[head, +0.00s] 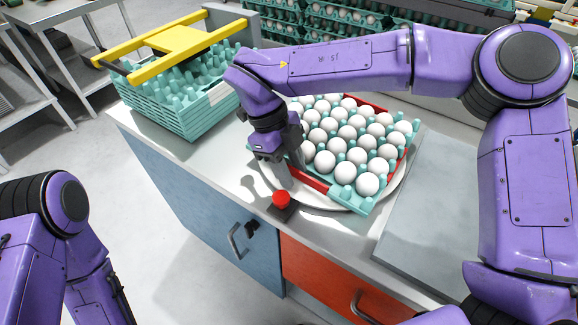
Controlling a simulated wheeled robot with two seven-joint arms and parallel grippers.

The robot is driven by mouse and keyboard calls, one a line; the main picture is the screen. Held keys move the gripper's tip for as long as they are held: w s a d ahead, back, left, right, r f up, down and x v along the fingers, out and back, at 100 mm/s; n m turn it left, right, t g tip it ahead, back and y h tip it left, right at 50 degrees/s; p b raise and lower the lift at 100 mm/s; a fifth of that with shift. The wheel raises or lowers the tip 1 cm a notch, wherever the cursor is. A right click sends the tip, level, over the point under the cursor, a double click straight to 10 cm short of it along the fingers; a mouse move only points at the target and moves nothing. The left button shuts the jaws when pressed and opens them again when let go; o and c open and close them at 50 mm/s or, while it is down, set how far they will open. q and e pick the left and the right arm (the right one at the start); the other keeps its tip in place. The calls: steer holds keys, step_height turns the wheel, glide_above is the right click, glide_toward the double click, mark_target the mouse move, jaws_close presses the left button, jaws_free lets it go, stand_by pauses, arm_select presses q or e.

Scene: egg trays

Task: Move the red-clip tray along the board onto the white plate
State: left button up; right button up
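The red-clip tray (369,206) is teal, filled with rows of white eggs, with red strips along its edges (311,181). It lies over the round white plate (335,203), whose rim shows at the front and right; the rest of the plate is hidden. A flat grey board (425,240) lies to the right of the plate. My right gripper (284,176) points down at the tray's left front side, close to the red strip. Whether it touches the tray or how far its fingers are apart is unclear. My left arm is at lower left, its gripper out of view.
A red button (281,198) on a dark base stands at the counter's front edge, just before the plate. A stack of teal trays (185,108) with a yellow handle frame (180,39) stands at the back left. More egg trays (283,22) are stacked behind.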

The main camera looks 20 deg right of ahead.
stand_by(0.3)
steer(key=p+v, duration=0.1)
steer(key=v, duration=0.9)
steer(key=shift+a+r+p, duration=0.2)
steer(key=shift+p, duration=0.1)
